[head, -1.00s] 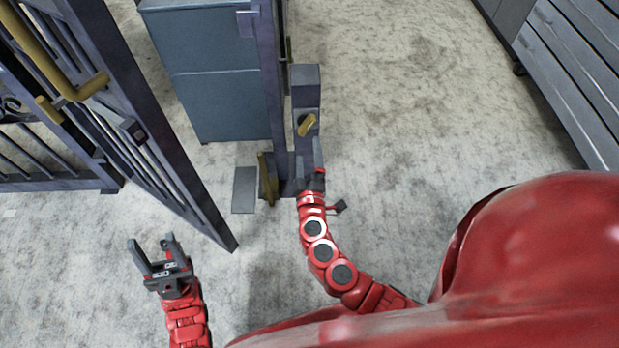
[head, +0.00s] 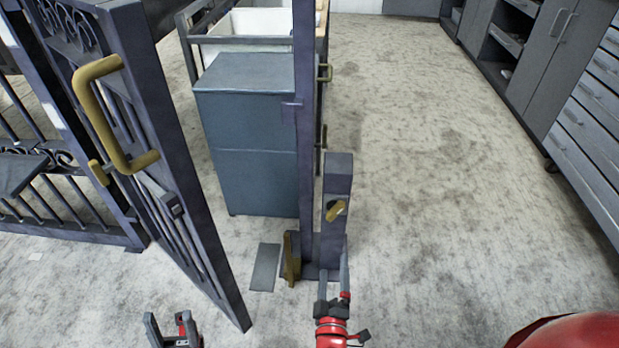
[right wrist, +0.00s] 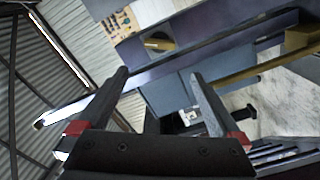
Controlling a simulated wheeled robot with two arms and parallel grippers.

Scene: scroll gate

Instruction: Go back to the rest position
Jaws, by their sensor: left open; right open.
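My left gripper (head: 170,325) is low at the left in the head view, open and empty, in front of the foot of the open gate leaf (head: 190,220). My right gripper (head: 333,275) is open, its fingers pointing up the picture towards the grey post box (head: 338,180) with a small brass lever (head: 336,211). In the right wrist view the fingers (right wrist: 165,95) are apart with nothing between them. I cannot tell whether they touch the post in the head view.
The gate leaf carries a brass handle (head: 110,115). A dark upright post (head: 304,130) stands beside a blue-grey cabinet (head: 250,140). Grey drawers (head: 590,130) line the right side. The floor (head: 430,180) between post and drawers is clear.

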